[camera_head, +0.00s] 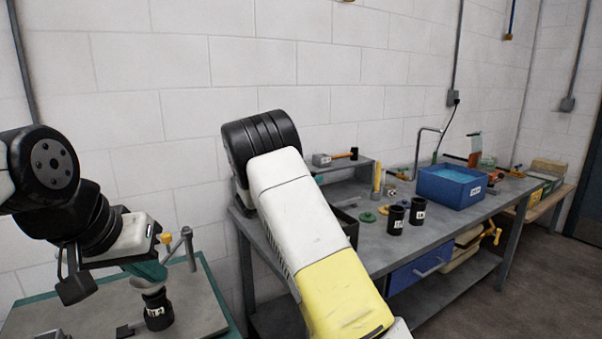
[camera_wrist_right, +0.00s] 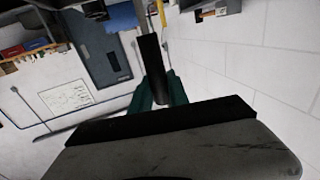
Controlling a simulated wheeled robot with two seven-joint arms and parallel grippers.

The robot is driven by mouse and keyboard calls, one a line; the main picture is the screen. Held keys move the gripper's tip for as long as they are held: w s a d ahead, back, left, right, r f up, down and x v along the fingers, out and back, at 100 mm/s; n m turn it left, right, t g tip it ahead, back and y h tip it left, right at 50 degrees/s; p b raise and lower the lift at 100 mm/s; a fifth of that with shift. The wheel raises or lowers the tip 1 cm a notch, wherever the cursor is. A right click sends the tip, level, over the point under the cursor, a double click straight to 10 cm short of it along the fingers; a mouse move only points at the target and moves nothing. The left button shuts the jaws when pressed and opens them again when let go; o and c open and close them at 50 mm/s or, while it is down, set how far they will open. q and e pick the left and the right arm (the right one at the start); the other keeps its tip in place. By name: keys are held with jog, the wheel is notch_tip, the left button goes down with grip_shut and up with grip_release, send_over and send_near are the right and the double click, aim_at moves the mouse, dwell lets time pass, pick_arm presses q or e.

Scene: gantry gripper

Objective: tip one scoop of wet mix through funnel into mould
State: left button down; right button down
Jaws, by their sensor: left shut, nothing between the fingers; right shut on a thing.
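My left gripper (camera_head: 149,280) is shut and empty at the left of the head view. Its teal fingers point down just above a black labelled cup (camera_head: 158,312), which looks like the mould. A pale rim shows at the cup's top; whether it is the funnel I cannot tell. In the right wrist view, the teal fingers of my right gripper (camera_wrist_right: 165,92) are shut on a black bar-like handle (camera_wrist_right: 152,65). What is on the handle's far end is not clear. In the head view my right gripper is hidden, with only its arm showing. No wet mix is clearly visible.
The cup stands on a grey board (camera_head: 85,312) with teal edges. A metal bench (camera_head: 375,255) holds two more black cups (camera_head: 396,219), a blue tub (camera_head: 450,186) and small tools. A white block wall (camera_head: 190,60) is close behind. My right arm covers the middle.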

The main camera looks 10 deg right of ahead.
jog(key=shift+f, duration=3.1)
jog(key=shift+s+d, duration=1.15)
jog(key=shift+s, duration=2.05)
jog(key=w+a+r, duration=0.1)
jog(key=w+r, duration=0.2)
jog(key=r, duration=1.2)
jog(key=shift+r, duration=0.35)
jog(key=shift+a, duration=0.15)
